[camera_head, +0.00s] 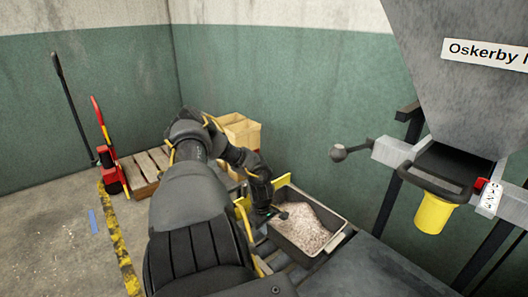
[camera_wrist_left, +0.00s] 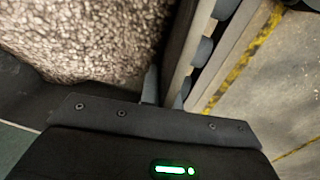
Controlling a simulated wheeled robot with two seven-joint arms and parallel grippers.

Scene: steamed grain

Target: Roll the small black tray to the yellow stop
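The small black tray (camera_head: 341,236) holds pale grain and sits on a roller track beside the hopper in the head view. A yellow plate (camera_head: 282,181), which looks like the yellow stop, stands at the tray's far end; I cannot tell whether they touch. My left gripper (camera_head: 276,215) is at the tray's left side. In the left wrist view, its two fingers (camera_wrist_left: 166,90) sit close on either side of the tray wall (camera_wrist_left: 179,45), with the grain (camera_wrist_left: 85,35) to the left. The fingers look closed on that wall. My right gripper is not in view.
A grey hopper (camera_head: 465,60) with a yellow spout (camera_head: 434,213) hangs at the right. Cardboard boxes (camera_head: 241,133) stand beyond the track. A wooden pallet (camera_head: 147,170) and a red pallet truck (camera_head: 110,172) are at the left. Rollers (camera_wrist_left: 204,50) show beside the tray.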

